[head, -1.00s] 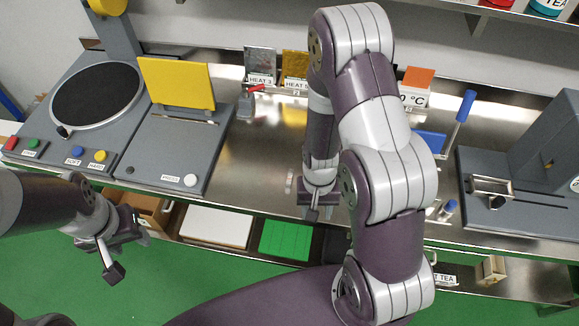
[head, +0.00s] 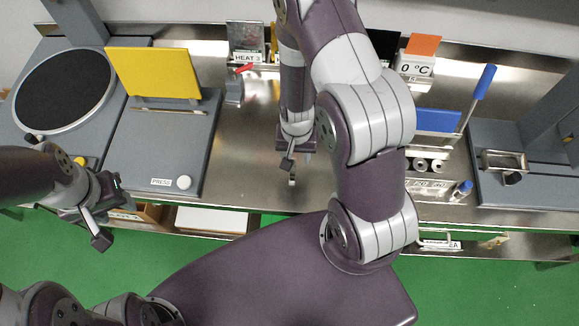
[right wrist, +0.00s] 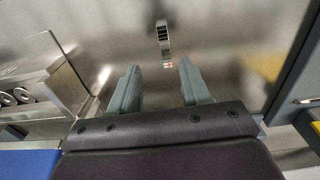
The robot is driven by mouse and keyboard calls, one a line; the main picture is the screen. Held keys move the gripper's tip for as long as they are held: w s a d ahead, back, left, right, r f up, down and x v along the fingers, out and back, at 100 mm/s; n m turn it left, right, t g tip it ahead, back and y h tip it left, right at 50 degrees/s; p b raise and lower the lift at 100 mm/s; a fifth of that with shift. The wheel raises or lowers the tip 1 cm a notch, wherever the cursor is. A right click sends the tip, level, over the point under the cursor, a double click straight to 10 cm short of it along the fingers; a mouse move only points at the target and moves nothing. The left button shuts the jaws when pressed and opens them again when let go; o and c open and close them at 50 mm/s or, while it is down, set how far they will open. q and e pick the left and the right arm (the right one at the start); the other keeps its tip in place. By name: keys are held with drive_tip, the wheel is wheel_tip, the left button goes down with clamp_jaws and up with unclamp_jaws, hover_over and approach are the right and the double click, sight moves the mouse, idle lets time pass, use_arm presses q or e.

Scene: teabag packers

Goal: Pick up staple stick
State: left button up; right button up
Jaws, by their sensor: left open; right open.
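The staple stick (right wrist: 163,38) is a small silver strip with a red-and-white end, lying on the metal bench top. My right gripper (head: 288,158) is open and empty, close to the stick. In the right wrist view the two fingers (right wrist: 155,82) point toward the stick, which lies apart from them, beyond their tips and between their lines. My left gripper (head: 108,210) is open and empty at the front left, by the bench's front edge.
A grey press with a yellow plate (head: 160,73) stands left of the stick. A grey stapler-like device (head: 505,160) and a blue-handled tool (head: 484,82) stand at right. Bare metal bench (head: 245,140) lies around the stick. A white tray (head: 213,220) sits below the front edge.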

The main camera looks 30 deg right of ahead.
sight(293, 170)
wheel_tip(293, 170, down, 3)
drive_tip(key=shift+s+b, duration=0.15)
drive_tip(key=shift+b, duration=0.25)
drive_tip(key=f, duration=0.1)
drive_tip(key=f+b, duration=0.1)
drive_tip(key=f, duration=0.3)
drive_tip(key=shift+w+a+f, duration=0.15)
drive_tip(key=shift+w+a, duration=0.15)
drive_tip(key=shift+w, duration=0.1)
use_arm(q)
wheel_tip(293, 170, down, 3)
drive_tip(key=shift+f, duration=0.15)
drive_tip(key=shift+s, duration=0.1)
use_arm(e)
drive_tip(key=shift+c, duration=0.3)
clamp_jaws()
